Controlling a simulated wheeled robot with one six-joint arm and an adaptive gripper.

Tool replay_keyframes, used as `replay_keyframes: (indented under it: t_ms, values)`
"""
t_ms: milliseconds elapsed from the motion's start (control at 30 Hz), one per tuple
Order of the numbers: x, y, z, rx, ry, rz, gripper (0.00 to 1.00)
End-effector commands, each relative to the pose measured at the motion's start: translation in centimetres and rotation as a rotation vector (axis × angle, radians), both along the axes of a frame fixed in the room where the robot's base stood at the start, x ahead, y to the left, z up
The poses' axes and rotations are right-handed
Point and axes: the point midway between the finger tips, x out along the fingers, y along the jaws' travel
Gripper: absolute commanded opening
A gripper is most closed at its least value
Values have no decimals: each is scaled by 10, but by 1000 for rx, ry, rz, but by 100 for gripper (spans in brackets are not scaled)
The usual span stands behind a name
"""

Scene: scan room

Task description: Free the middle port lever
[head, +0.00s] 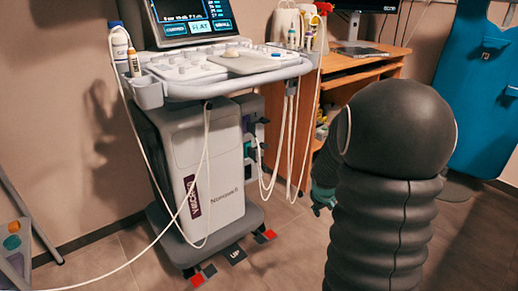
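The ultrasound cart (205,160) stands left of centre. Its right side carries a column of ports (248,148), seen at a steep angle, with small dark, greenish and purple parts. The middle port lever is too small to make out for sure. My gripper (321,203) shows only in part, dark and teal, low to the right of the ports and apart from them. My own dark arm hides much of it, so I cannot tell whether its fingers are open or shut.
White cables (290,150) hang in loops beside the ports, between cart and gripper. Another cable (130,262) runs across the floor at left. A wooden desk (365,72) stands behind. Some floor between cart and arm is free.

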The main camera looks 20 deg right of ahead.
Motion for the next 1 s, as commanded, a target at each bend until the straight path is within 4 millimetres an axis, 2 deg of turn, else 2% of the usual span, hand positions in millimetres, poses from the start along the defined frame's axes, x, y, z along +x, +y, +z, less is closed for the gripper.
replay_keyframes:
  t_ms: [33, 200, 300, 400, 467, 567, 667, 700, 833, 1000]
  values:
    - [15, -15, -21, -23, -17, 46, 35]
    - [68, -55, -66, -128, -119, 262, 35]
    - [103, -73, -89, -205, -205, 419, 35]
    - [136, -78, -101, -290, -312, 594, 35]
    - [156, -76, -103, -346, -383, 702, 35]
    - [185, -64, -92, -450, -519, 879, 35]
    - [208, -43, -62, -575, -672, 1048, 35]
    - [215, -34, -45, -632, -734, 1108, 35]
    - [222, -9, -4, -782, -902, 1252, 35]
    - [218, 10, 21, -904, -1020, 1328, 35]
